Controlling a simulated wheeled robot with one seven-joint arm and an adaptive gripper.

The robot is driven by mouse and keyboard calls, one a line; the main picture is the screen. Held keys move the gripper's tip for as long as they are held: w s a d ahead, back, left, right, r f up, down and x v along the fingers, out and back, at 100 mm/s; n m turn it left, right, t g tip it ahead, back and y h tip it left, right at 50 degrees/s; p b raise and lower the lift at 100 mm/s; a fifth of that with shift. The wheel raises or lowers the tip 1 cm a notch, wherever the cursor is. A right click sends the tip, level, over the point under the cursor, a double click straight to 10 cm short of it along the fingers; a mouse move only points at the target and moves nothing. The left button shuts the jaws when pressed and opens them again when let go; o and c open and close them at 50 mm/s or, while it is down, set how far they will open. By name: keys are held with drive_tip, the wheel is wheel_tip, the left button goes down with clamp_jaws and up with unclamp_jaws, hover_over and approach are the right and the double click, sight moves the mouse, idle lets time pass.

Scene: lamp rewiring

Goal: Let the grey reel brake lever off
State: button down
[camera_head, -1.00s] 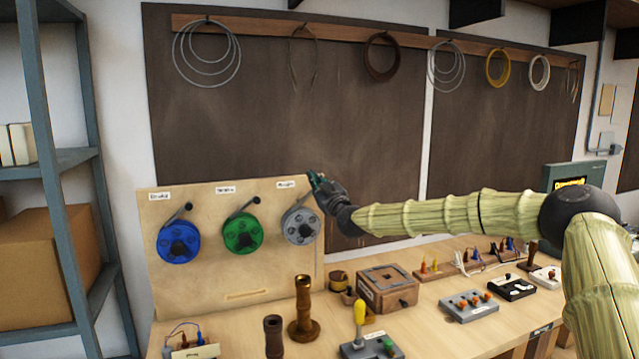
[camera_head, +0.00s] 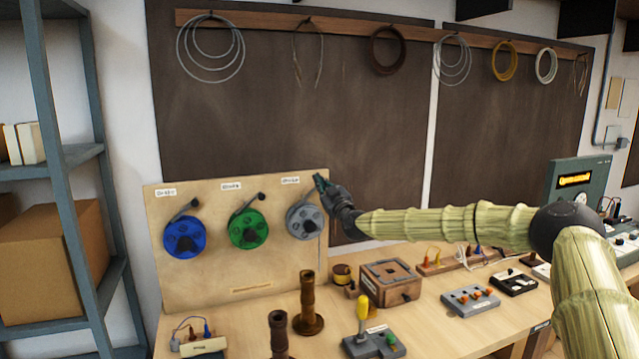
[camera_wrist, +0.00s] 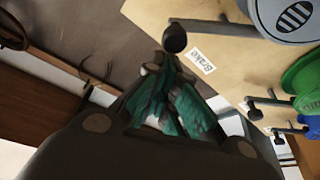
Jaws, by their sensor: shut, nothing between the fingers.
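The grey reel (camera_head: 305,223) hangs at the right of the upright wooden panel (camera_head: 220,275). Its dark brake lever (camera_head: 311,195) slants up and right above the reel. In the wrist view the lever's round black knob (camera_wrist: 175,38) is just beyond the fingertips, with its arm running right towards the grey reel (camera_wrist: 285,18). My gripper (camera_head: 319,182) is shut and empty at the panel's top right corner, close to the knob. The teal fingers show in the wrist view (camera_wrist: 168,75). I cannot tell whether they touch the knob.
A green reel (camera_head: 248,229) and a blue reel (camera_head: 184,238), each with its own lever, hang to the left. A wooden box (camera_head: 390,284), brown posts (camera_head: 308,305) and a yellow-handled switch (camera_head: 362,310) stand on the bench below. Wire coils hang behind.

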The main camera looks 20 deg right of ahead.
drive_tip(key=shift+f+b, duration=0.2)
drive_tip(key=shift+b, duration=0.35)
drive_tip(key=shift+d+m+b, duration=0.1)
drive_tip(key=shift+m+b, duration=0.2)
drive_tip(key=shift+b, duration=0.3)
drive_tip(key=shift+d+f+m+b, duration=0.2)
drive_tip(key=shift+m+b, duration=0.2)
drive_tip(key=shift+b, duration=1)
drive_tip(key=s+d+f+m+h+b, duration=0.1)
drive_tip(key=s+d+m+h+b, duration=0.2)
drive_tip(key=s+m+b, duration=0.5)
drive_tip(key=s+h+b, duration=0.1)
drive_tip(key=b, duration=0.2)
drive_tip(key=shift+f+t+h, duration=0.3)
drive_tip(key=shift+f+t, duration=0.05)
drive_tip(key=shift+t, duration=0.05)
drive_tip(key=shift+s+d, duration=0.1)
